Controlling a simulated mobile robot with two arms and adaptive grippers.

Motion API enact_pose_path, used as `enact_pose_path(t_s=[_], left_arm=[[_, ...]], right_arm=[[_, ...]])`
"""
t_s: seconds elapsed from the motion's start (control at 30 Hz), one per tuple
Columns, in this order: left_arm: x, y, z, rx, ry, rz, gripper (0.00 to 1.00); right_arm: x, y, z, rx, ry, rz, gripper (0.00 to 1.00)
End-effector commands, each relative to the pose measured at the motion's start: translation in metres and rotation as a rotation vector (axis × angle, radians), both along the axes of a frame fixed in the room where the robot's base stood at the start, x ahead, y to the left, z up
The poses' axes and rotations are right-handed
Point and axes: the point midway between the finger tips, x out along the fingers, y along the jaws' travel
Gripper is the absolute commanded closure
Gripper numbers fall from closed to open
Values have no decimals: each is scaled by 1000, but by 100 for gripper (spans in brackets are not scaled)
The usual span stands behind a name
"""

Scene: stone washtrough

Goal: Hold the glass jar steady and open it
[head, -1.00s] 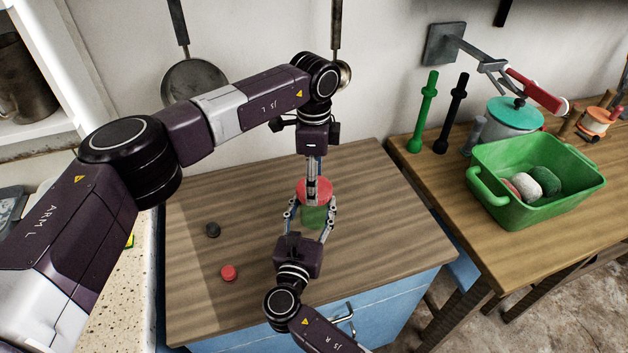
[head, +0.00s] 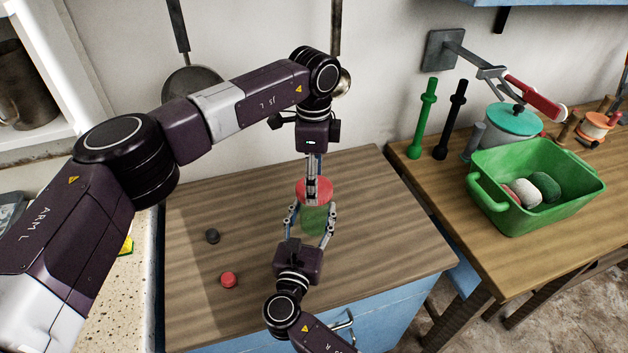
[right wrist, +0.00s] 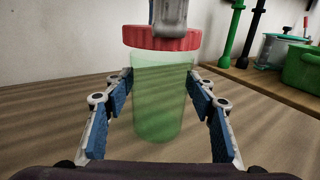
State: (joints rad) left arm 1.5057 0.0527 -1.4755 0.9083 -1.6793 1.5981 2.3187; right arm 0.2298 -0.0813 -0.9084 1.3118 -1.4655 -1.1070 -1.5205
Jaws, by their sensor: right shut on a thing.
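The glass jar is see-through green and stands upright on the wooden worktop; it shows in the head view (head: 315,219) and the right wrist view (right wrist: 160,95). Its red lid (head: 314,188) sits on top, also seen in the right wrist view (right wrist: 160,39). My right gripper (head: 312,222) is shut on the jar, one finger on each side of its body. My left gripper (head: 312,190) points straight down from above, its fingertips at the lid. Its fingers line up in the head view, so whether they grip the lid is unclear.
A dark cap (head: 212,236) and a red cap (head: 229,280) lie left of the jar. On the right-hand table stand a green basket (head: 535,205) with several balls, a teal-lidded pot (head: 512,121) and green and black rods. A pan (head: 190,88) hangs behind.

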Motion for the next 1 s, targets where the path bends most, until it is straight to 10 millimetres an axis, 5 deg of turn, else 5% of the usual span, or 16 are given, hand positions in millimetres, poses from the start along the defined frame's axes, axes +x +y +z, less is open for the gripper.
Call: enact_pose_path(t_s=[0.33, 0.6, 0.63, 0.8, 1.0], left_arm=[[1, 0, 35, 1, -2, 0, 71], [0, 0, 40, 0, 0, 0, 71], [0, 0, 40, 0, 0, 0, 71], [0, 0, 40, 0, 0, 0, 71], [0, 0, 40, 0, 0, 0, 71]], right_arm=[[0, 0, 0, 0, -1, 0, 100], [0, 0, 1, 0, -1, 0, 100], [0, 0, 1, 0, -1, 0, 46], [0, 0, 0, 0, -1, 0, 28], [0, 0, 0, 0, 0, 0, 28]])
